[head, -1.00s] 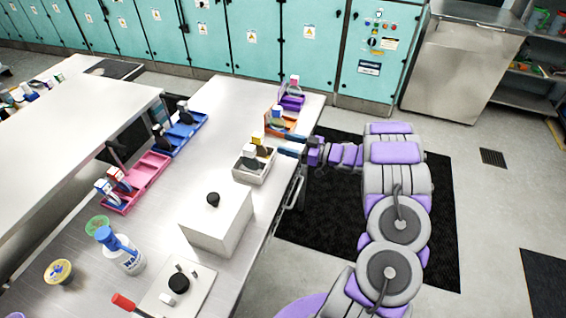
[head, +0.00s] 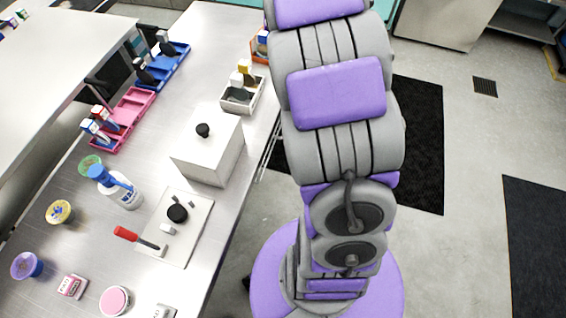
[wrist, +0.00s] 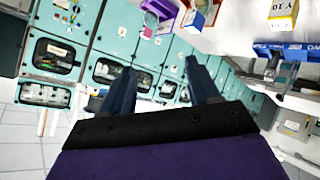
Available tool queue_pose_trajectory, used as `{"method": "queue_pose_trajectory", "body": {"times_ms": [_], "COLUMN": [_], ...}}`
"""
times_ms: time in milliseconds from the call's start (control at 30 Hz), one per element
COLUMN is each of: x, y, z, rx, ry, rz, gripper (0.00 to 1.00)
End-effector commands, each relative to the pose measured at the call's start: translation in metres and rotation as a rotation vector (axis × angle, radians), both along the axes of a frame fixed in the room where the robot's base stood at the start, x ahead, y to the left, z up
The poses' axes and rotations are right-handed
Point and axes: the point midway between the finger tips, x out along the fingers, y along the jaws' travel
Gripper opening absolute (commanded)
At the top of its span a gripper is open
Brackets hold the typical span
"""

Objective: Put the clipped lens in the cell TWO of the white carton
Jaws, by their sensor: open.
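The white carton (head: 256,98) stands near the right edge of the steel table, partly beside my arm in the head view. It holds a yellow-topped piece (head: 246,68), a white piece and something dark grey; its cell labels are too small to read. I cannot tell which object is the clipped lens. My gripper (wrist: 160,68) is open and empty in the wrist view, its two dark fingers apart in the air, facing teal cabinets. It is not visible in the head view.
A pink bin (head: 133,105) and a blue bin (head: 172,57) line the table's left side. A white box with a black knob (head: 203,130) stands in front of the carton. A spray bottle (head: 122,190) and a white board (head: 190,245) are nearer. A purple bin (wrist: 164,14) shows above my gripper.

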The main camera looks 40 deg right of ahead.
Motion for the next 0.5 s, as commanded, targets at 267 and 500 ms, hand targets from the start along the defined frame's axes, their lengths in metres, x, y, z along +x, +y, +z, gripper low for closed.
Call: {"method": "queue_pose_trajectory", "body": {"times_ms": [267, 500], "x": [-0.105, -0.226], "y": [0.076, 0.178], "z": [0.018, 0.001], "rx": [0.104, 0.284], "ry": [0.227, 0.520], "rz": [-0.223, -0.278], "gripper": [0.61, 0.61]}}
